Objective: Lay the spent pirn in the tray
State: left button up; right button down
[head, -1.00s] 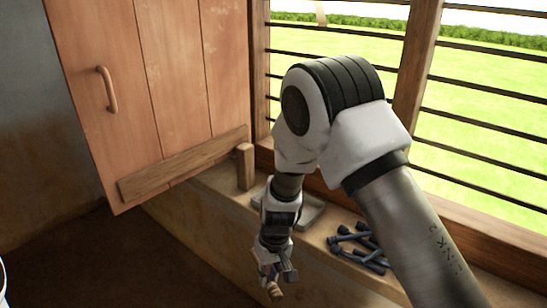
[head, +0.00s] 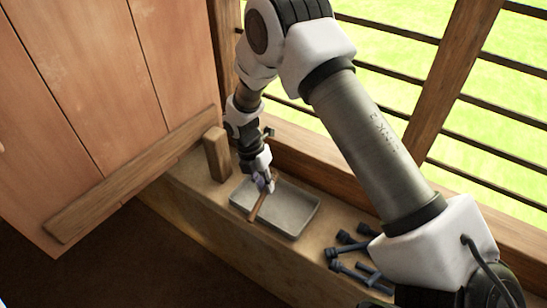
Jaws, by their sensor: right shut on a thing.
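The spent pirn (head: 255,209) is a thin brown wooden stick. My right gripper (head: 263,187) is shut on it by its upper end. The pirn hangs tilted, its lower end toward the near left. The tray (head: 297,215) is a shallow grey rectangle on the ledge below the window. In the picture the gripper and pirn lie over the tray's left part; I cannot tell whether the pirn touches the tray. My left gripper is not in view.
Several dark blue pirn-like pieces (head: 347,245) lie on the ledge right of the tray. A wooden block (head: 216,154) stands left of it. A wooden shutter (head: 100,90) is at the left, and a barred window is behind.

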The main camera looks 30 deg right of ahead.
aim_at(273, 172)
jog(key=d+n, duration=0.1)
jog(key=n, duration=0.2)
jog(key=w+d+r+n+t+h+p, duration=0.1)
jog(key=n, duration=0.3)
jog(key=d+r+n+t+h+p, duration=0.1)
jog(key=n, duration=0.2)
jog(key=shift+w+d+n, duration=0.35)
jog(key=shift+w+n, duration=0.05)
jog(key=n, duration=0.1)
jog(key=n+t, duration=0.1)
jog(key=d+n, duration=0.1)
jog(key=shift+w+r+n+h+p, duration=0.2)
jog(key=shift+w+n+h+p, duration=0.1)
jog(key=shift+w+d+n+t, duration=0.15)
jog(key=shift+w+n+t, duration=0.05)
jog(key=shift+n+t, duration=0.25)
jog(key=shift+w+f+n, duration=0.1)
jog(key=shift+f+n, duration=0.05)
jog(key=shift+n, duration=0.1)
notch_tip(273, 172, down, 6)
jog(key=b, duration=0.7)
jog(key=shift+f, duration=1.25)
